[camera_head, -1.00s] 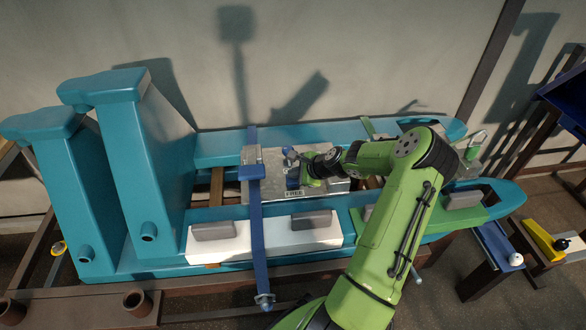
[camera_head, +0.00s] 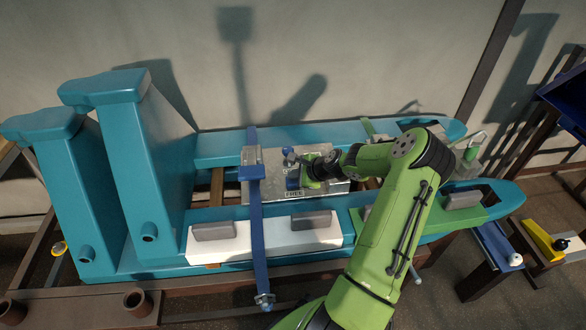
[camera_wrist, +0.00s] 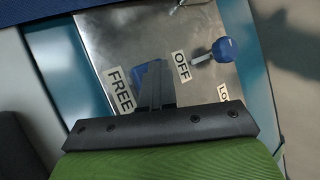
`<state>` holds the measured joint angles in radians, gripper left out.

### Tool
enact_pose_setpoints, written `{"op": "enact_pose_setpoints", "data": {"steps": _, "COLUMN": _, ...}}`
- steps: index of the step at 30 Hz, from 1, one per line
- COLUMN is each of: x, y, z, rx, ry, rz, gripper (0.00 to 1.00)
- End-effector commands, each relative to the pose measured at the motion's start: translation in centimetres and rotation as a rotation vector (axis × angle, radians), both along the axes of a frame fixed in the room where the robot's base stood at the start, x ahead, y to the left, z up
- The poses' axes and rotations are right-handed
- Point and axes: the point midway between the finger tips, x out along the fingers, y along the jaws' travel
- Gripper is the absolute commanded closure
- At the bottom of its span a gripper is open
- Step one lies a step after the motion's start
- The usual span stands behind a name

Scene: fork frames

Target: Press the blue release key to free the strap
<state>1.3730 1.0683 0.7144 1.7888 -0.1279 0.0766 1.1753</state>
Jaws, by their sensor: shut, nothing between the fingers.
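The blue release key (camera_wrist: 142,78) is a small blue block on a metal plate, between the FREE and OFF labels in the wrist view. My gripper (camera_wrist: 158,72) is shut and empty, its dark fingertips over the key and hiding part of it. I cannot tell whether they touch it. In the head view my gripper (camera_head: 302,170) is at the plate, beside the blue piece (camera_head: 292,181) above the FREE label. The blue strap (camera_head: 257,225) runs down across the teal frame, left of my gripper, through a buckle on the plate.
A lever with a blue ball knob (camera_wrist: 224,48) stands by the OFF label, close to my fingers. The metal plate (camera_wrist: 108,38) is partly bare. Grey blocks (camera_head: 213,231) sit on a white pad in front. Tall teal posts (camera_head: 140,150) rise at left.

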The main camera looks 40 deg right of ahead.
Motion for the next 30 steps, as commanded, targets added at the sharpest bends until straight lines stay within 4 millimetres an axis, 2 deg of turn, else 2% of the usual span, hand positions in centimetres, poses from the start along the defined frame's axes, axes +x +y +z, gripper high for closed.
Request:
{"op": "enact_pose_setpoints", "data": {"steps": 12, "x": -0.3, "y": 0.0, "z": 0.5, "rx": 0.002, "ry": 0.01, "rz": -0.001, "gripper": 1.0}}
{"op": "enact_pose_setpoints", "data": {"steps": 27, "x": -0.2, "y": -0.1, "z": 6.5, "rx": 0.001, "ry": 0.006, "rz": -0.001, "gripper": 1.0}}
{"op": "enact_pose_setpoints", "data": {"steps": 30, "x": -0.2, "y": 0.0, "z": 6.6, "rx": 0.001, "ry": 0.005, "rz": -0.001, "gripper": 1.0}}
